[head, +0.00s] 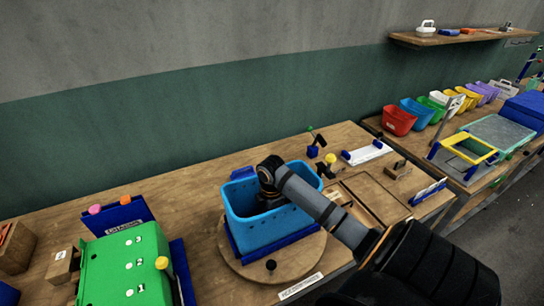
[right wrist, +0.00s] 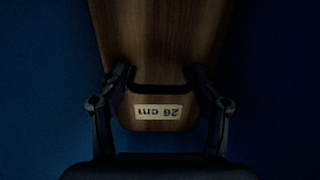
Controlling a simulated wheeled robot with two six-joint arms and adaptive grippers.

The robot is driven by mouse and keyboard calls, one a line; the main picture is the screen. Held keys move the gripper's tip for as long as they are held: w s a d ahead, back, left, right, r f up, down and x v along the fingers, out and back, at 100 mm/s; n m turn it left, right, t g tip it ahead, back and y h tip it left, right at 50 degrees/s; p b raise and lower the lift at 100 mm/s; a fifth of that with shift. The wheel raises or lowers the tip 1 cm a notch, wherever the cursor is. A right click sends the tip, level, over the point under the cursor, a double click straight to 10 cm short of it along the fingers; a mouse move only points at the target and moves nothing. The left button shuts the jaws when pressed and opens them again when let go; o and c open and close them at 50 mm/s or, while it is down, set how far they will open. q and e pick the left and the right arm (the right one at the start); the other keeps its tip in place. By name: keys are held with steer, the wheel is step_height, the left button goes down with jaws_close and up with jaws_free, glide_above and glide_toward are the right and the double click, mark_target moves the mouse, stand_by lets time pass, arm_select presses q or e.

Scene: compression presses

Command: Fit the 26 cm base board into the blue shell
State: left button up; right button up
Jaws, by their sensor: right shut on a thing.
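The blue shell (head: 245,209) is an open bin on a round wooden turntable in the head view. My right arm reaches down into it, and its gripper is hidden inside the shell. In the right wrist view my right gripper (right wrist: 158,108) is shut on the dark wooden base board (right wrist: 165,45). The board's label reads "26 cm", upside down in the picture. Dark blue shell surfaces (right wrist: 45,90) show on both sides of the board. Whether the board touches the shell floor cannot be told. My left gripper is not in view.
A green press-like machine (head: 125,265) stands at the left, with a blue panel behind it. A wooden tray (head: 372,200) lies right of the shell. Coloured bins (head: 398,120) stand on the far right bench.

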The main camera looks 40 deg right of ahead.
steer(key=shift+s+f, duration=0.1)
steer(key=shift+s, duration=0.15)
steer(key=o, duration=1.8)
steer(key=shift+w+f, duration=0.1)
steer(key=shift+w, duration=0.05)
steer(key=shift+r, duration=0.25)
step_height(320, 180, up, 7)
steer(key=shift+r+b, duration=0.1)
steer(key=shift+b, duration=0.6)
step_height(320, 180, up, 5)
steer(key=p, duration=0.2)
steer(key=shift+r+p, duration=0.1)
steer(key=shift+p, duration=0.3)
